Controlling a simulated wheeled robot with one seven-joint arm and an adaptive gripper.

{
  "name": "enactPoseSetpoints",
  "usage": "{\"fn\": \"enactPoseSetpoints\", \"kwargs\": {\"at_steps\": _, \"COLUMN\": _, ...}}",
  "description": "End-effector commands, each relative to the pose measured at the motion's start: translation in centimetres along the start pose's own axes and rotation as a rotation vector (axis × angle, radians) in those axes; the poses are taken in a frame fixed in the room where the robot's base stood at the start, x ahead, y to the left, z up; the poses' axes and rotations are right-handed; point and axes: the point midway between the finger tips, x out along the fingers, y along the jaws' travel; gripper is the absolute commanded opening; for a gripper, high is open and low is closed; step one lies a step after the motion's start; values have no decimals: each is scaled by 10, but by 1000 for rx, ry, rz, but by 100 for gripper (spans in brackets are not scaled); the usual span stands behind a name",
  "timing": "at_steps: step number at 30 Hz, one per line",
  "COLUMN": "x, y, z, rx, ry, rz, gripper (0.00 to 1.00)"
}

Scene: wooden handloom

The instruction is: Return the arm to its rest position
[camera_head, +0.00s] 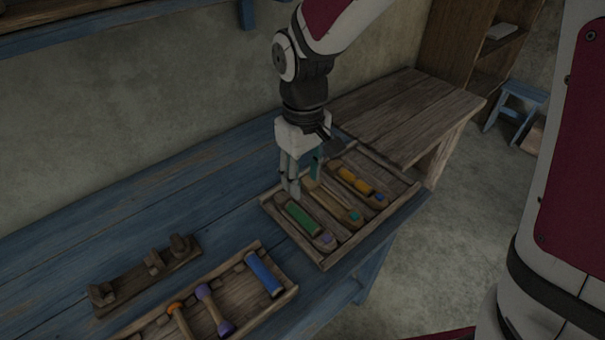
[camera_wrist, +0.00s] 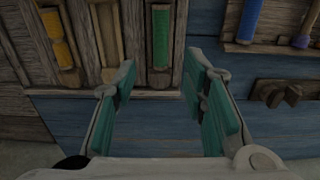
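My gripper (camera_head: 303,186) hangs fingers-down from the arm over the back left part of a wooden tray (camera_head: 292,232) on the blue bench. In the wrist view my gripper (camera_wrist: 158,75) has its teal-padded fingers wide apart with nothing between them. The tray holds wooden shuttles side by side. One has a green bobbin (camera_head: 301,218), seen just past the fingers in the wrist view (camera_wrist: 161,38). The middle shuttle (camera_head: 334,206) shows no coloured thread. The far one has a yellow-orange bobbin (camera_head: 355,182). Whether the fingers touch the tray is unclear.
A second tray (camera_head: 246,318) nearer the camera holds a blue roll (camera_head: 264,273) and handled tools with orange and purple ends. A wooden rack with pegs (camera_head: 152,264) lies left of it. A brown table (camera_head: 410,112) adjoins the bench behind. The bench's left part is clear.

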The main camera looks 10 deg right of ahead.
Motion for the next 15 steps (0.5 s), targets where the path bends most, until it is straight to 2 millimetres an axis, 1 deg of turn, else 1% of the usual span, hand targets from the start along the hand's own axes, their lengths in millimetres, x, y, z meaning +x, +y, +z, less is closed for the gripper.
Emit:
{"fn": "enactPoseSetpoints", "kwargs": {"at_steps": 5, "x": 0, "y": 0, "z": 0, "rx": 0, "ry": 0, "rz": 0, "gripper": 39}}
{"fn": "enactPoseSetpoints", "kwargs": {"at_steps": 8, "x": -6, "y": 2, "z": 3, "rx": 9, "ry": 7, "rz": 5, "gripper": 39}}
{"fn": "enactPoseSetpoints", "kwargs": {"at_steps": 11, "x": -25, "y": 7, "z": 15, "rx": 39, "ry": 26, "rz": 20, "gripper": 39}}
{"fn": "enactPoseSetpoints", "kwargs": {"at_steps": 14, "x": -56, "y": 14, "z": 38, "rx": 96, "ry": 56, "rz": 43, "gripper": 39}}
{"fn": "enactPoseSetpoints", "kwargs": {"at_steps": 15, "x": -70, "y": 17, "z": 49, "rx": 124, "ry": 72, "rz": 53, "gripper": 39}}
